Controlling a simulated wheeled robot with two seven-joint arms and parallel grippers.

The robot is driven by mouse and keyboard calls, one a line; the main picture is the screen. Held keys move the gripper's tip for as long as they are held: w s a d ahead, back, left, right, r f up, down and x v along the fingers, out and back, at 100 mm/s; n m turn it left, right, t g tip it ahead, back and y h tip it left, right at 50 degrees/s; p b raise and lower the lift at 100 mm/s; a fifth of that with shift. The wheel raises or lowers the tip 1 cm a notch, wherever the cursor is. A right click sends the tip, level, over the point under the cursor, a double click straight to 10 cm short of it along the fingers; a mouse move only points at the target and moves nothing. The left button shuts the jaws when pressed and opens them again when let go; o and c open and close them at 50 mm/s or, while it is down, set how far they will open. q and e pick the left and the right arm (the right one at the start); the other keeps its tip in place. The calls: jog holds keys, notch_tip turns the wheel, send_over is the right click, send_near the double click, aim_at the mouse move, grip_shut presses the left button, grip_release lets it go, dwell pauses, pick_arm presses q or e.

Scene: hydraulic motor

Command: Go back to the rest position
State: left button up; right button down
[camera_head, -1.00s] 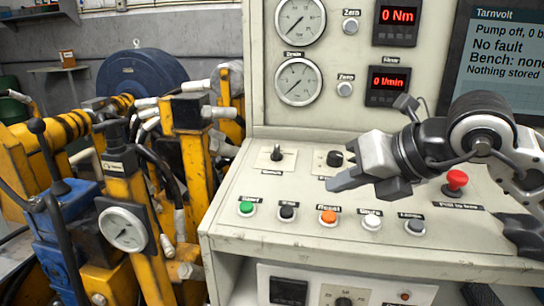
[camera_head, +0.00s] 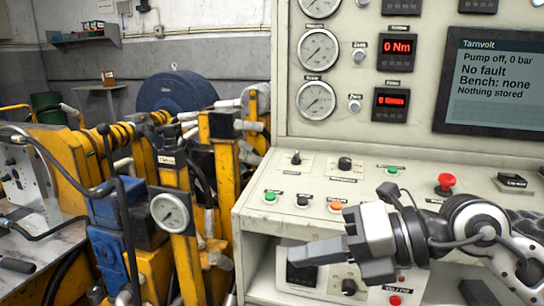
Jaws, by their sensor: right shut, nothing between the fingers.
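My right gripper (camera_head: 318,252) comes in from the right on my right arm and points left. Its fingers are together with nothing between them. It hangs in front of the front edge of the control panel (camera_head: 300,225) and hides some of the buttons and part of the lower cabinet. My left gripper is not in view.
The panel has a green button (camera_head: 270,197), an orange button (camera_head: 335,206) and a red mushroom button (camera_head: 445,183). The screen (camera_head: 490,90) reads pump off, no fault. Yellow machinery (camera_head: 180,265) with a gauge (camera_head: 169,211) and a blue block (camera_head: 108,255) stands at left.

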jog(key=w+d+f+m+t+h, duration=0.15)
jog(key=f+m+t, duration=0.3)
jog(key=m, duration=0.55)
jog(key=d+f+m+t+h, duration=0.2)
jog(key=f+m+t, duration=0.3)
jog(key=m, duration=0.4)
jog(key=d+f+m+t+h, duration=0.1)
jog(key=d+f+m+t, duration=0.15)
jog(key=m+t, duration=0.55)
jog(key=s+d+f+m+g+h, duration=0.1)
jog(key=s+f+m+g, duration=0.3)
jog(key=f, duration=0.6)
jog(key=s+d+f+m+g+h, duration=0.1)
jog(key=s+f+m+g+h, duration=0.3)
jog(key=s+f, duration=0.4)
notch_tip(320, 180, down, 3)
jog(key=shift+d+r+m+g, duration=0.2)
jog(key=shift+d+m+g, duration=0.15)
jog(key=shift+m+g, duration=0.6)
jog(key=shift+w+n, duration=0.1)
jog(key=shift+n, duration=0.15)
